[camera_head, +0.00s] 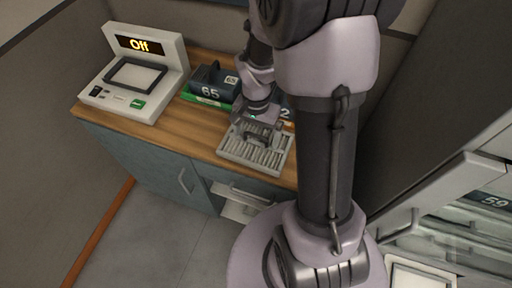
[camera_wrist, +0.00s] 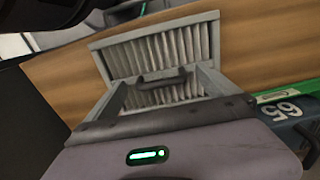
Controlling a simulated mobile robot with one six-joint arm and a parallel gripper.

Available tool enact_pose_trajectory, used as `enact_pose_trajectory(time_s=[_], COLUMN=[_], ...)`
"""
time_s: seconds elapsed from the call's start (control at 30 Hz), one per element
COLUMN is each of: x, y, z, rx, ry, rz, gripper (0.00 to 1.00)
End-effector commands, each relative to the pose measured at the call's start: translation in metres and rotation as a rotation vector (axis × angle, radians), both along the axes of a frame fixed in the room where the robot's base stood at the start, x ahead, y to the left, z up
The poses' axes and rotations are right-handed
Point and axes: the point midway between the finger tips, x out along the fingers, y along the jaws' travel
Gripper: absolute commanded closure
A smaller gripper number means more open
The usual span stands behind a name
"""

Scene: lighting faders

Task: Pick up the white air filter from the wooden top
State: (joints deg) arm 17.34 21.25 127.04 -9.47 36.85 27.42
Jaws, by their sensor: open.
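The white air filter (camera_head: 265,156) is a flat pleated panel in a pale frame, lying on the wooden top (camera_head: 188,127). In the wrist view the filter (camera_wrist: 158,50) fills the middle, with a dark handle (camera_wrist: 162,79) across its pleats. My gripper (camera_head: 250,128) is over the filter's back part in the head view. In the wrist view my gripper (camera_wrist: 163,77) is open, its fingers spread on either side of the handle. I cannot tell whether the fingers touch the filter. Part of the filter is hidden behind my gripper.
A white device (camera_head: 140,75) with an "Off" display stands at the left end of the top. A cabinet drawer (camera_head: 238,203) is partly open below the front edge.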

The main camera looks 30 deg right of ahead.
Motion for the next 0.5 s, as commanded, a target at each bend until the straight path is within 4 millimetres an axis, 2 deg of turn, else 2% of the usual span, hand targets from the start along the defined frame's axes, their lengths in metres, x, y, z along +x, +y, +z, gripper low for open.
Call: enact_pose_trajectory(time_s=[0.03, 0.2, 0.5], x=[-0.0002, 0.0002, 0.0002], y=[0.0001, 0.0, 0.0001], z=[-0.0074, -0.004, -0.0038], rx=[0.0, 0.0, 0.0], ry=[0.001, -0.001, -0.001], rz=[0.0, 0.001, 0.001], gripper=[0.01, 0.01, 0.6])
